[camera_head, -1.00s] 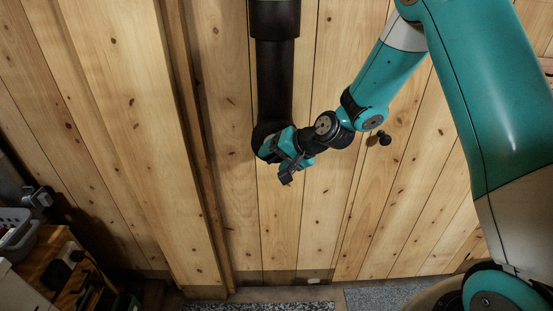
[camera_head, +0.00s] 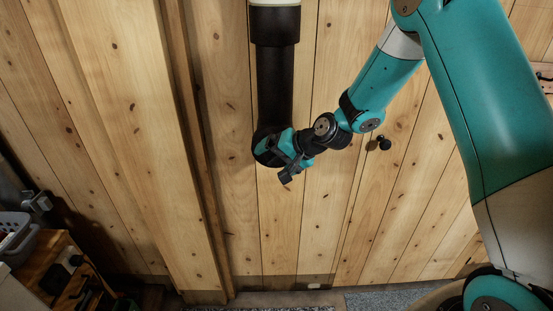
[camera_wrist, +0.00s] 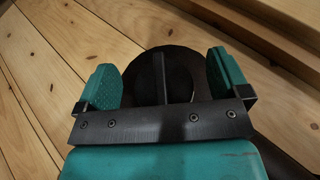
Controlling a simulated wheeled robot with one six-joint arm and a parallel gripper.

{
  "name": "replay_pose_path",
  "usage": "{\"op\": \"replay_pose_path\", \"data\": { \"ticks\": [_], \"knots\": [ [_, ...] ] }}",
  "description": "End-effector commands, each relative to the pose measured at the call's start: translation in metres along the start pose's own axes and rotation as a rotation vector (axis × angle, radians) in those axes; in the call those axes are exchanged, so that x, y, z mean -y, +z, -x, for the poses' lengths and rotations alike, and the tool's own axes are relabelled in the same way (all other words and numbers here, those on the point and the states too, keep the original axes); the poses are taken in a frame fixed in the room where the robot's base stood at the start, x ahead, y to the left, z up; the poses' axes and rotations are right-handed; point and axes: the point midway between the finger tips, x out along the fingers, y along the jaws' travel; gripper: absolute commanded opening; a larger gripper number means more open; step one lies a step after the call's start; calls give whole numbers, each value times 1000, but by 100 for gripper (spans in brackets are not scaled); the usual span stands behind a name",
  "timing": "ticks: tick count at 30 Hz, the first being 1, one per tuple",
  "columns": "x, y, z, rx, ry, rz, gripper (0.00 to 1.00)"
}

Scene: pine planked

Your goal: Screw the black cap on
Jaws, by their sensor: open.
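The black cap (camera_wrist: 146,82) is a dark round piece with a raised bar across its middle, seen face-on in the wrist view. It sits at the end of a black pipe (camera_head: 274,85) that runs down the wooden wall in the head view. My gripper (camera_wrist: 166,80) is open, with one teal finger on the left and one on the right of the cap. Gaps show between the fingers and the cap's dark centre. In the head view my gripper (camera_head: 272,148) is at the pipe's lower end and hides most of the cap. How far the cap is screwed in cannot be seen.
A wooden post (camera_head: 190,150) runs down left of the pipe. A wooden bench (camera_head: 50,268) with a grey basket (camera_head: 17,238) stands at lower left. The wall below my gripper is clear.

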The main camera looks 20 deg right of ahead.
Motion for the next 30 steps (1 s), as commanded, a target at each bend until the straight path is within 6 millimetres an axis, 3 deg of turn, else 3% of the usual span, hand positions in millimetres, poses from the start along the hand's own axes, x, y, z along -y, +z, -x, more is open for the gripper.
{"op": "replay_pose_path", "data": {
  "ticks": [5,8,21,30],
  "knots": [
    [0,0,6,-2,0,-1,94],
    [-1,-1,20,-3,-1,-1,94],
    [-2,-1,129,-8,-1,0,94],
    [-1,0,170,-2,0,-1,94]
  ]
}}
